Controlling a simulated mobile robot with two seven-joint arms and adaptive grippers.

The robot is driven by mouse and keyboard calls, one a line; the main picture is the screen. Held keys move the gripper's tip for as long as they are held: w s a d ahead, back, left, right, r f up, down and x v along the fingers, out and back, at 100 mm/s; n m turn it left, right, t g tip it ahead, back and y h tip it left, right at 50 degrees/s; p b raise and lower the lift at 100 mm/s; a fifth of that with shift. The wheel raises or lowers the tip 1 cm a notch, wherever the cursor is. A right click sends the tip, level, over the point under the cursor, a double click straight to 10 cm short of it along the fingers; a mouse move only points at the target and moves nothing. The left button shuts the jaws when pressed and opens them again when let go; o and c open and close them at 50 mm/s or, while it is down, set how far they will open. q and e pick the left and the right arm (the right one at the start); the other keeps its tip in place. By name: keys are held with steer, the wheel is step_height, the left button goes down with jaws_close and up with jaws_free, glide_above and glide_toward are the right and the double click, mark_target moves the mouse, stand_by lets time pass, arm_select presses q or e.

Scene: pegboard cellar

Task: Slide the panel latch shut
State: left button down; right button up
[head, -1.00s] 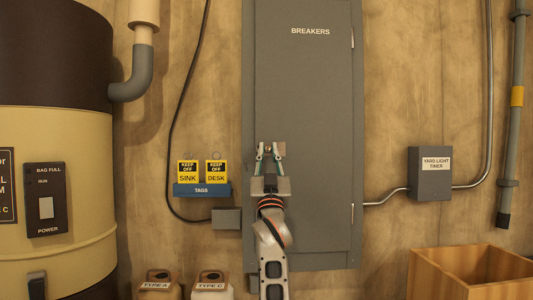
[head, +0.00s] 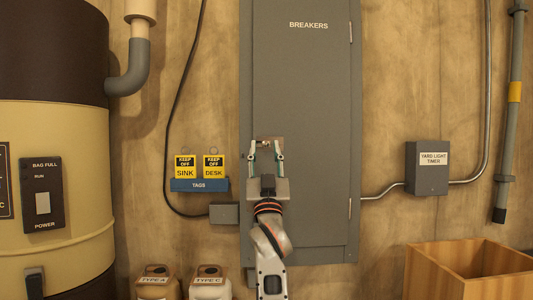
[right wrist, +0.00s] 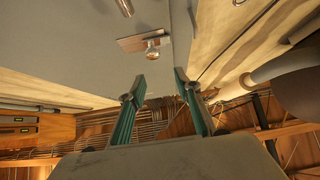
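The tall grey breaker panel (head: 305,95) is on the wall in the middle of the head view. Its latch (head: 266,142) is a small metal plate with a round knob near the panel's left edge. My right gripper (head: 266,156) is in front of the panel, just below the knob, with its fingers apart and empty. In the right wrist view the latch plate and shiny knob (right wrist: 152,48) lie beyond the open fingertips of my right gripper (right wrist: 160,82), apart from them. A short metal cylinder (right wrist: 124,7) shows near the plate. My left gripper is not in view.
Yellow tags (head: 200,167) hang on a blue rack left of the panel, above a small grey box (head: 224,213). A large drum (head: 60,130) fills the left.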

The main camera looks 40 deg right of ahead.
steer(key=s+a, duration=0.4)
steer(key=s, duration=0.2)
steer(key=shift+s, duration=0.25)
step_height(320, 180, down, 37)
steer(key=s+a+n+g+y, duration=0.1)
steer(key=s+n+g+y, duration=0.1)
steer(key=n+g+y, duration=0.55)
steer(key=s+a+f+n+g+y, duration=0.2)
steer(key=s+f+n+g, duration=0.55)
steer(key=s+f, duration=1.8)
steer(key=w+a+f+m+t+y, duration=0.2)
steer(key=a+f+m+y, duration=0.2)
steer(key=a+f, duration=1.1)
steer(key=y, duration=0.3)
steer(key=shift+w+a+f+m+t, duration=0.2)
steer(key=shift+a+f+m+t, duration=0.1)
steer(key=shift+a, duration=0.05)
